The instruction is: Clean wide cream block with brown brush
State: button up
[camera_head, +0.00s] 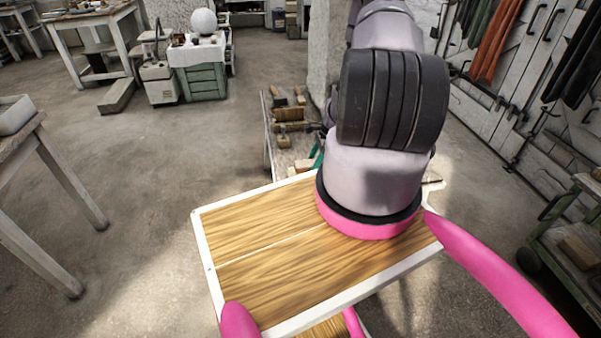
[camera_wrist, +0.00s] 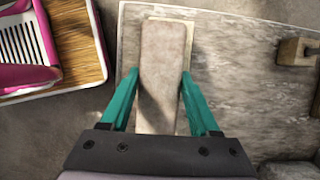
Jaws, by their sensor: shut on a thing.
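In the wrist view, my gripper (camera_wrist: 160,73) has its two teal fingers on either side of a long cream-grey block (camera_wrist: 163,55) and is shut on it. The block lies over a flat pale slab (camera_wrist: 130,50) on a worn bench top (camera_wrist: 240,100); I cannot tell if it touches the slab. A brown wooden piece (camera_wrist: 297,52) sits at the right edge, partly cut off; I cannot tell if it is the brush. In the head view my arm hides most of the gripper, and only a little teal (camera_head: 318,157) shows.
In the head view, the bench (camera_head: 268,140) holds several brown items (camera_head: 288,114) beyond my wooden tray. A wooden table (camera_head: 30,170) stands at left, a green crate stand (camera_head: 200,80) with a white sphere (camera_head: 203,21) at the back. The floor between is clear.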

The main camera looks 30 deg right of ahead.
aim_at(302, 163)
jog(key=shift+w+a, duration=0.2)
jog(key=shift+a, duration=0.5)
jog(key=shift+w+a, duration=0.2)
jog(key=shift+a, duration=0.5)
jog(key=shift+w+a, duration=0.2)
jog(key=shift+a, duration=0.5)
jog(key=shift+d, duration=0.1)
jog(key=shift+s+d, duration=0.2)
jog(key=shift+d, duration=0.5)
jog(key=shift+s+d, duration=0.2)
jog(key=shift+d, duration=0.45)
jog(key=shift+s+d, duration=0.2)
jog(key=shift+d, duration=0.5)
jog(key=shift+w+a, duration=0.2)
jog(key=shift+a, duration=0.5)
jog(key=shift+w+a, duration=0.2)
jog(key=shift+a, duration=0.55)
jog(key=shift+w+a, duration=0.2)
jog(key=shift+a, duration=0.5)
jog(key=shift+d+r, duration=0.1)
